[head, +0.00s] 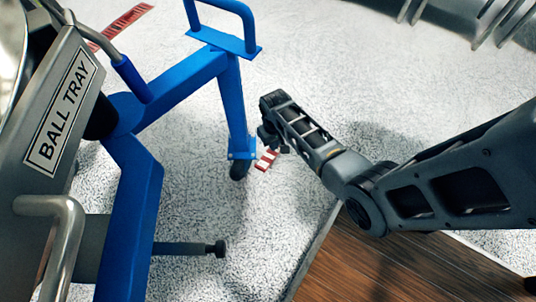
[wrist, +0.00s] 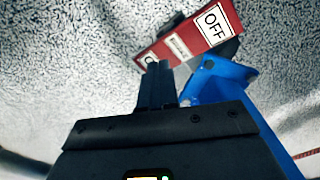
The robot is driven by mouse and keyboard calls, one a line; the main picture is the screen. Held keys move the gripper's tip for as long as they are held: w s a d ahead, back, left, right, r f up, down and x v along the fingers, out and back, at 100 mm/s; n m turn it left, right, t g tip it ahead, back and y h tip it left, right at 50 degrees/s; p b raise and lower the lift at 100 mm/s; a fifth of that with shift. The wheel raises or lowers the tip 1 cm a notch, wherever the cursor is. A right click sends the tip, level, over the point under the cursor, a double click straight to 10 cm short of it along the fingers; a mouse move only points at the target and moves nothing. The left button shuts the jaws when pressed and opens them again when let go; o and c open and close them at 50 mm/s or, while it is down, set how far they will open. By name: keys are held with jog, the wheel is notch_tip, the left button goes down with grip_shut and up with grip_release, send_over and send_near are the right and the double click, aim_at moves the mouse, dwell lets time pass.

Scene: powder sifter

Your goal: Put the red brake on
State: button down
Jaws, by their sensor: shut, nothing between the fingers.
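The red brake (head: 266,160) shows in the head view as a small red and white piece beside the caster wheel (head: 239,171) at the foot of a blue leg. In the wrist view the brake (wrist: 190,40) is a red plate with a white OFF label at its right end. A second label at its left end is partly hidden. My gripper (head: 268,140) is just above the brake in the head view. In the wrist view its fingers (wrist: 155,82) are closed together and empty, with the tips by the brake's left end. I cannot tell whether they touch it.
The blue frame (head: 180,80) rises left of my arm and has a looped handle (head: 250,15). A metal body labelled BALL TRAY (head: 65,110) fills the left. A red strip (head: 125,25) shows at the top left. Speckled floor is open around the caster; brown wooden flooring (head: 385,270) lies lower right.

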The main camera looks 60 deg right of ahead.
notch_tip(320, 180, up, 6)
jog(key=p, duration=0.5)
jog(key=shift+f, duration=0.1)
dwell(0.5)
jog(key=s+a+r+n+t+h, duration=0.1)
jog(key=s+a+r+t, duration=0.2)
jog(key=s+a, duration=0.35)
jog(key=s+a+r+n+t+h, duration=0.1)
jog(key=s+a+r+n+t, duration=0.2)
jog(key=s+a, duration=0.4)
jog(key=s+a+r+t, duration=0.2)
jog(key=s+r+t, duration=0.15)
jog(key=r, duration=0.55)
jog(key=s+a+r+t, duration=0.2)
jog(key=s+r, duration=0.2)
jog(key=r, duration=0.5)
notch_tip(320, 180, up, 34)
jog(key=s+a+n+t+y+p, duration=0.1)
jog(key=s+t+y+p, duration=0.1)
jog(key=p, duration=1.6)
jog(key=shift+s+a+n+t+p, duration=0.2)
jog(key=shift+s+n+t+p, duration=0.15)
jog(key=shift+t, duration=0.3)
